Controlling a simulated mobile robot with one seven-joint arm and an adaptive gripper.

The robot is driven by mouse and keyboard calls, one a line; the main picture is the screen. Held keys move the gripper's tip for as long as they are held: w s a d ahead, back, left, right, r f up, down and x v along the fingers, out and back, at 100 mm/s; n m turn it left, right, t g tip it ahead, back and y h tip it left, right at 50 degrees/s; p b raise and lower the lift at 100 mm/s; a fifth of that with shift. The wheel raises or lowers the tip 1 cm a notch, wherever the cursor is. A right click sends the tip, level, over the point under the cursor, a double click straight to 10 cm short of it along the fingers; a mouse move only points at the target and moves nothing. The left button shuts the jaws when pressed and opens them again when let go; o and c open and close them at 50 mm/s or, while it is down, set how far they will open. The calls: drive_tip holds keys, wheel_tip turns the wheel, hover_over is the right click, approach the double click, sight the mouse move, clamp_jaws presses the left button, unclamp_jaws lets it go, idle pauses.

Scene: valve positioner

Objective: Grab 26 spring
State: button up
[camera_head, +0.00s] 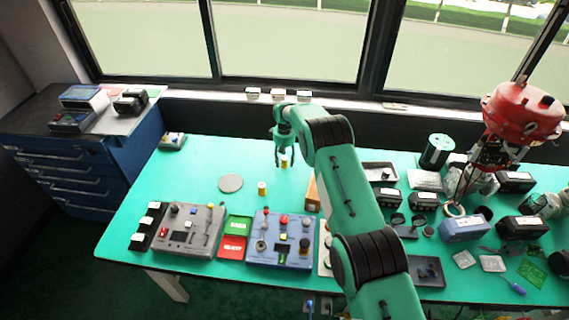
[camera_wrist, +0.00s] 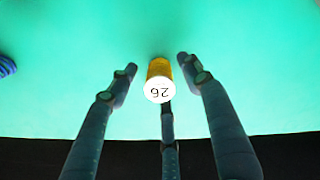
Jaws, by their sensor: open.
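The 26 spring is a small yellow cylinder with a white top marked 26. It stands upright on the green table and shows in the wrist view (camera_wrist: 160,82). In the head view a small yellow piece (camera_head: 283,161) shows just under my gripper (camera_head: 283,148). In the wrist view my gripper's (camera_wrist: 158,70) fingers are apart around the spring, two at its sides and one behind it. No contact is clear. Part of the spring's lower body is hidden by its white top.
Another small yellow cylinder (camera_head: 262,189) stands to the left, near a grey disc (camera_head: 231,183). Control boxes (camera_head: 281,240) and red and green trays (camera_head: 233,247) lie at the front. A red valve actuator (camera_head: 522,112) and several parts crowd the right. The table's back left is mostly clear.

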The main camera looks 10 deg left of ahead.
drive_tip(key=shift+f, duration=0.9)
clamp_jaws()
drive_tip(key=shift+r, duration=1.7)
drive_tip(key=shift+s+d+r, duration=0.2)
drive_tip(key=shift+s, duration=0.5)
drive_tip(key=s+d, duration=0.1)
drive_tip(key=s, duration=0.3)
drive_tip(key=s+d, duration=0.2)
drive_tip(key=s, duration=0.3)
drive_tip(key=s+d+r, duration=0.1)
drive_tip(key=s, duration=0.3)
drive_tip(key=shift+s+d+r+p, duration=0.1)
drive_tip(key=shift+s+d+p, duration=0.25)
